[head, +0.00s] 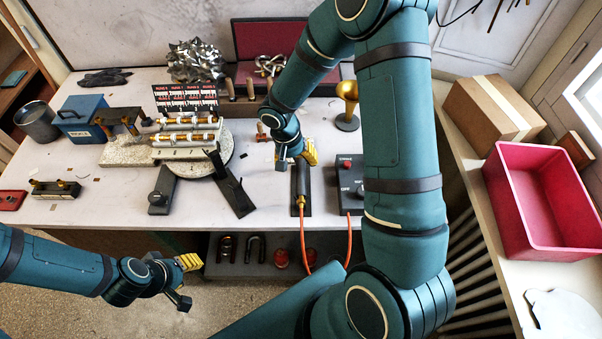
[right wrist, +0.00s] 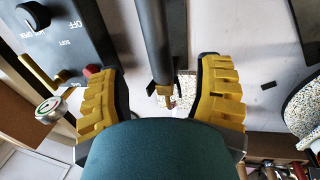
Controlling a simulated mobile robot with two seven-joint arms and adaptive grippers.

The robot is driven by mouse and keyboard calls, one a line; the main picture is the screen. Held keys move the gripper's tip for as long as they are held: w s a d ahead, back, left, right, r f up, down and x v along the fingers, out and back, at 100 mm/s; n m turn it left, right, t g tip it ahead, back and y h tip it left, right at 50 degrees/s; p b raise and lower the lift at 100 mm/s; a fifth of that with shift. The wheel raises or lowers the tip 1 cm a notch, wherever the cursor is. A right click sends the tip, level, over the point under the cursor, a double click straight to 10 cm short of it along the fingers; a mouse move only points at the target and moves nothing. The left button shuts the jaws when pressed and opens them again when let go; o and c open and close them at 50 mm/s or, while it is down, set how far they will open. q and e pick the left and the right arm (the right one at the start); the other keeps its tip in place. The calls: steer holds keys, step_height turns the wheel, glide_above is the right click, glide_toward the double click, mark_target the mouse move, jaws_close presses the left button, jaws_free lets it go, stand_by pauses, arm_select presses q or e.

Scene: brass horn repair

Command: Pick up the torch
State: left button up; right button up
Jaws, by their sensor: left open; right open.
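The torch (head: 301,184) is a dark cylinder with a brass fitting at its near end, lying on a dark rest on the bench. An orange hose (head: 303,236) runs from it over the bench's front edge. My right gripper (head: 297,160) is open above the torch's far part and hides some of it. In the right wrist view, the dark torch tube (right wrist: 153,40) runs between the two yellow-padded fingers, with clear gaps on both sides. My left gripper (head: 187,282) is open and empty, in front of the bench and well away from the torch.
A dark control box (head: 350,184) with a red button stands just right of the torch. A brass cup on a stand (head: 347,104) is behind it. A round turntable with dark arms (head: 213,168) lies to the left. A pink bin (head: 547,200) sits on the right side table.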

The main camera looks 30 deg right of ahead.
mark_target(300, 170)
steer(key=shift+s+f, duration=0.15)
steer(key=shift+f, duration=0.3)
steer(key=shift+s+d+f, duration=0.1)
steer(key=shift+d+f, duration=0.05)
steer(key=shift+f, duration=0.65)
steer(key=shift+s+d+f, duration=0.1)
steer(key=shift+d+f, duration=0.05)
steer(key=shift+f, duration=0.65)
steer(key=shift+s+d+f, duration=0.1)
steer(key=shift+d+f, duration=0.05)
steer(key=shift+f, duration=0.65)
steer(key=shift+o, duration=0.2)
jaws_close()
